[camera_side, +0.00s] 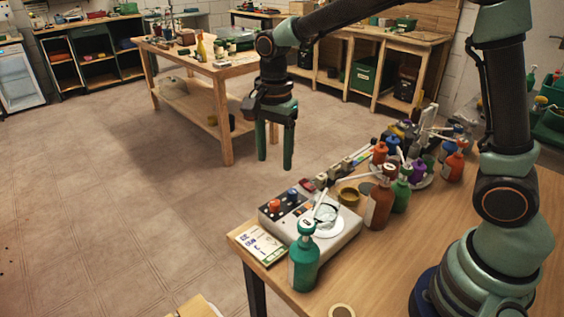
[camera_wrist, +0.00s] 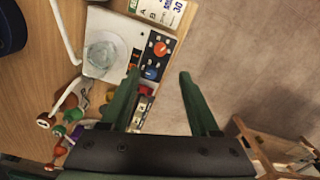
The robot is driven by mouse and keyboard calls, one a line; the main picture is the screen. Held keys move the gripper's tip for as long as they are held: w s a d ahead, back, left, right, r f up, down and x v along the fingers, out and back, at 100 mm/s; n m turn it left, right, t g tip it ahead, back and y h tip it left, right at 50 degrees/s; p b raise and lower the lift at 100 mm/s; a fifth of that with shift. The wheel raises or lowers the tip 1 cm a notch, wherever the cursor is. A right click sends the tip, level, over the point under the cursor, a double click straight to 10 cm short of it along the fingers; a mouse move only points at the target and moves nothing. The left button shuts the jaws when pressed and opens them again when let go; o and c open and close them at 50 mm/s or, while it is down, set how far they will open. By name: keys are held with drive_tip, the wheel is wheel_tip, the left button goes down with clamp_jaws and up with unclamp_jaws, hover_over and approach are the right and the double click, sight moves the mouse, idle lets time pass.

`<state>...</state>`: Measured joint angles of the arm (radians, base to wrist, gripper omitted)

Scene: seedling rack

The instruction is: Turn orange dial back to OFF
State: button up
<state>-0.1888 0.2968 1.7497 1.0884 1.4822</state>
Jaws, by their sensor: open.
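The orange dial (camera_side: 274,206) sits on the control panel of a white device (camera_side: 345,235) near the table's far left edge. In the wrist view the orange dial (camera_wrist: 160,49) has a pale pointer mark; its setting is too small to read. A blue dial (camera_side: 292,194) is beside it and also shows in the wrist view (camera_wrist: 151,73). My gripper (camera_side: 275,168) hangs pointing down, open and empty, above and apart from the panel. In the wrist view my gripper's (camera_wrist: 160,73) left fingertip is near the blue dial and its right fingertip is over the floor.
A green bottle (camera_side: 304,262) stands in front of the device, beside a printed card (camera_side: 258,244). A brown bottle (camera_side: 380,205) and several other bottles crowd the table to the right. Small blocks line the table's far edge.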

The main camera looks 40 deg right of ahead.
sight(275, 202)
wheel_tip(275, 202, down, 12)
drive_tip(key=shift+f, duration=0.2)
idle(0.4)
drive_tip(key=shift+c, duration=0.4)
clamp_jaws()
